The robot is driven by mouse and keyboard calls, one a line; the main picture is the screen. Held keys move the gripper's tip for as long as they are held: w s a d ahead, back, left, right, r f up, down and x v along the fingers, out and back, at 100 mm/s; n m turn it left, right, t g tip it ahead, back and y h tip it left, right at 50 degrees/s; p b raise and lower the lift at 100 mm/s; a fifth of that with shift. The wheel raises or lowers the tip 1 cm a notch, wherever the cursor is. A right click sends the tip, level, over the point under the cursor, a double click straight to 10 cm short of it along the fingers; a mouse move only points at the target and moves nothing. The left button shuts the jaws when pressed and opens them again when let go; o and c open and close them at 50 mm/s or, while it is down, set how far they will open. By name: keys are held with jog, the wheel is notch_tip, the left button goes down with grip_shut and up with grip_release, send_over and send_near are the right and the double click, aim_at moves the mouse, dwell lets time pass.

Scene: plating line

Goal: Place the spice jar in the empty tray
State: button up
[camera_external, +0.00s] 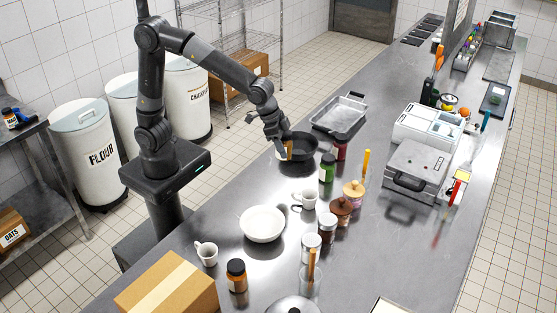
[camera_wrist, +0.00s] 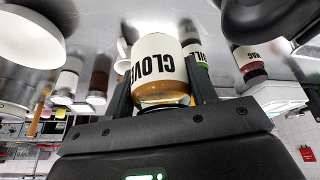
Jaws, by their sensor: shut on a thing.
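The spice jar (camera_wrist: 160,62), with a white label reading "CLOVE", sits between the two fingers of my gripper (camera_wrist: 160,88) in the wrist view, which looks upside down. My gripper (camera_external: 277,132) is shut on the jar. In the external view the jar (camera_external: 287,150) is small and partly hidden by my gripper, at the left side of the black pan; I cannot tell its height above the counter. The empty metal tray (camera_external: 322,122) lies on the counter behind the pan, up and right of my gripper, apart from the jar.
The black pan (camera_external: 312,146) is beside my gripper. A red jar (camera_external: 340,149) and a green jar (camera_external: 327,170) stand to its right. A grill machine (camera_external: 410,165) stands at right.

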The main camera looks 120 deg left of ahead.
jog(key=s+a+n+g+y, duration=0.2)
jog(key=a+n, duration=0.5)
jog(key=a, duration=2.1)
jog(key=shift+y, duration=0.3)
jog(key=s+a+f, duration=0.1)
jog(key=a+f, duration=0.1)
jog(key=a, duration=0.2)
jog(key=s+a+f, duration=0.1)
jog(key=a+f, duration=0.1)
jog(key=a, duration=0.1)
jog(key=s+a+f, duration=0.1)
jog(key=a+f, duration=0.2)
jog(key=a, duration=0.1)
jog(key=shift+s+a+f, duration=0.1)
jog(key=shift+s+a, duration=0.1)
jog(key=shift+a, duration=0.1)
jog(key=shift+a+f, duration=0.1)
jog(key=shift+a, duration=0.05)
jog(key=shift+f, duration=2)
jog(key=shift+f, duration=0.1)
jog(key=o, duration=1.1)
jog(key=shift+o, duration=0.2)
